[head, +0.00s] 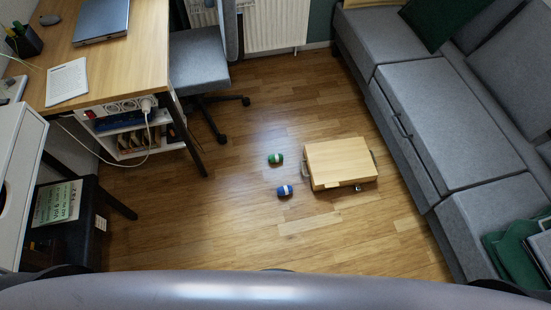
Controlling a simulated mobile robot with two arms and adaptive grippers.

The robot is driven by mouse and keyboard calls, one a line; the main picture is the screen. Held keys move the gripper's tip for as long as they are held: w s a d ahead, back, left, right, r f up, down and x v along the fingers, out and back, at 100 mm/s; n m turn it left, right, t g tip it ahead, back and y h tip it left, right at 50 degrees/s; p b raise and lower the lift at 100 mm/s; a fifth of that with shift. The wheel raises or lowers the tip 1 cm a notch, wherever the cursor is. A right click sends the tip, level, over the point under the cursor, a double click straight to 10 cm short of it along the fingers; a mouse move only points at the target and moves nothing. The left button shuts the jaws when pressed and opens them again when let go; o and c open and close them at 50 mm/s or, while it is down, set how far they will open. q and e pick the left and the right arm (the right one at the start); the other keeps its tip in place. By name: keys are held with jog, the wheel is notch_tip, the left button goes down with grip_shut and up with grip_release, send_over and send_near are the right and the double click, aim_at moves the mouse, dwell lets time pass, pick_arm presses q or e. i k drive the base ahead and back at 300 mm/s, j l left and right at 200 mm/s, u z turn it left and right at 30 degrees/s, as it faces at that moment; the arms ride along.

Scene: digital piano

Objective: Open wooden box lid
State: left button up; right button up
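The wooden box (340,161) sits on the floor right of the middle of the head view, in front of the sofa. Its light flat lid looks shut. Metal handles or brackets show at its left and right sides, and a small dark latch-like part shows at its front edge. Neither of my grippers is in view. Only a rounded grey part of my own body shows along the bottom edge.
A green ball-like item (275,158) and a blue one (284,191) lie left of the box. A grey sofa (430,118) stands at the right. A desk (135,62), a chair (199,60) and a black stool (72,222) are at the left. The floor before the box is clear.

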aim_at(341, 162)
jog(key=z, duration=0.85)
